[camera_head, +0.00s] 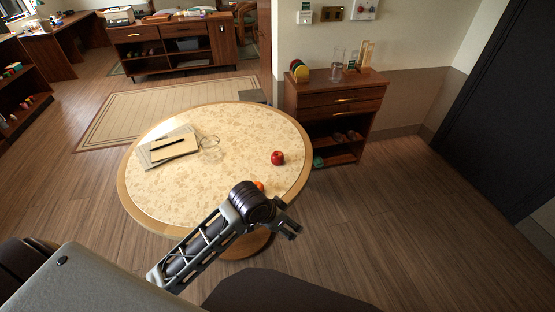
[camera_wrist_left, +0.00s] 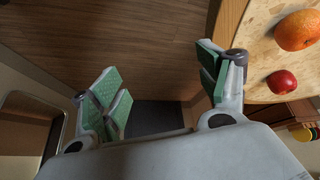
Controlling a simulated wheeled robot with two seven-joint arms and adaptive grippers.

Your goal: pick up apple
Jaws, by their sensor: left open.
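A red apple (camera_head: 277,158) sits on the right part of the round table (camera_head: 190,205) in the head view. The apple also shows in the left wrist view (camera_wrist_left: 282,82), at the right, outside the jaws. My left gripper (camera_head: 290,228) is beyond the table's near right edge in the head view. In the left wrist view my left gripper (camera_wrist_left: 160,95) has its green-padded fingers wide apart with only floor and a dark patch between them. My right gripper is not in view.
An orange fruit (camera_head: 259,186) lies on the table near my left arm, partly hidden by it. A tray with a notebook (camera_head: 174,148) and a clear glass item (camera_head: 209,142) lie at the table's left. A wooden cabinet (camera_head: 335,105) stands behind the table. Floor at right is clear.

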